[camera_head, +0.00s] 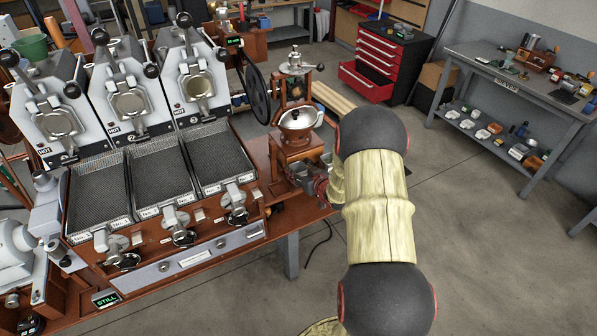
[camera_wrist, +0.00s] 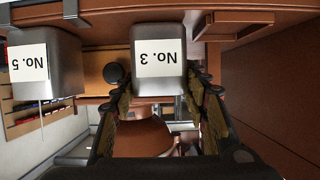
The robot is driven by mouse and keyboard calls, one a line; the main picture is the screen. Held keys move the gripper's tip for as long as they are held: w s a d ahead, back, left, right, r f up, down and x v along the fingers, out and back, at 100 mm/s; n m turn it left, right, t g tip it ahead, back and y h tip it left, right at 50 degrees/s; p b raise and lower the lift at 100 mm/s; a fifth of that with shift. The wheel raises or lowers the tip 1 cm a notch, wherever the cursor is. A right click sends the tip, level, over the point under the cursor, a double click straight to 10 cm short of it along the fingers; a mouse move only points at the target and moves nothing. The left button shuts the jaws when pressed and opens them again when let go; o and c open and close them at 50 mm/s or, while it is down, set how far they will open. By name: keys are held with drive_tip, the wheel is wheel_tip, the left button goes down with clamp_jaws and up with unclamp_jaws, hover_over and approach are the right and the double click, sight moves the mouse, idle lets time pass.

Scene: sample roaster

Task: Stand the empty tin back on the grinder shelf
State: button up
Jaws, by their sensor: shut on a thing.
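In the wrist view, which looks upside down, a grey tin labelled No. 3 (camera_wrist: 158,58) is between the fingers of my gripper (camera_wrist: 160,88), which is shut on it. The tin's base is against or close to a brown wooden board (camera_wrist: 105,25), probably the shelf; I cannot tell whether they touch. A second grey tin, labelled No. 5 (camera_wrist: 30,68), is beside it to the left, with a gap between. In the head view the grinder (camera_head: 297,118) stands at the bench's right end; my arm hides the gripper and held tin there.
The roaster bench (camera_head: 160,255) with several roasters and mesh trays (camera_head: 160,170) fills the left. A red tool chest (camera_head: 378,60) has an open drawer. A grey worktable (camera_head: 490,70) stands at right. The floor (camera_head: 475,250) between is clear.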

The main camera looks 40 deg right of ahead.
drive_tip(key=o, duration=1)
drive_tip(key=shift+f, duration=0.1)
drive_tip(key=shift+r, duration=0.2)
drive_tip(key=p+v, duration=0.2)
drive_tip(key=v, duration=1)
drive_tip(key=w+a+r+g+h, duration=0.1)
drive_tip(key=a+r+g, duration=0.1)
drive_tip(key=a+r, duration=0.45)
drive_tip(key=a+r+g, duration=0.1)
drive_tip(key=a+r, duration=0.3)
drive_tip(key=r, duration=0.5)
drive_tip(key=s+a+r+n+g+y, duration=0.1)
drive_tip(key=s+a+r, duration=0.1)
drive_tip(key=s+a, duration=0.5)
drive_tip(key=s+a+r+g+y, duration=0.1)
drive_tip(key=s+a+r+g, duration=0.1)
drive_tip(key=s+a, duration=0.4)
drive_tip(key=s+a+r+n+g+y, duration=0.1)
drive_tip(key=s+a+r+y, duration=0.1)
drive_tip(key=s+a, duration=0.5)
drive_tip(key=shift+s+a+r+n, duration=0.15)
drive_tip(key=shift+a+r, duration=0.1)
drive_tip(key=shift+a, duration=0.4)
drive_tip(key=shift+s+a+r+n, duration=0.1)
drive_tip(key=shift+a+r, duration=0.15)
drive_tip(key=shift+a, duration=0.35)
drive_tip(key=shift+s+a+r+n, duration=0.15)
drive_tip(key=shift+a+r, duration=0.15)
drive_tip(key=shift+a, duration=0.35)
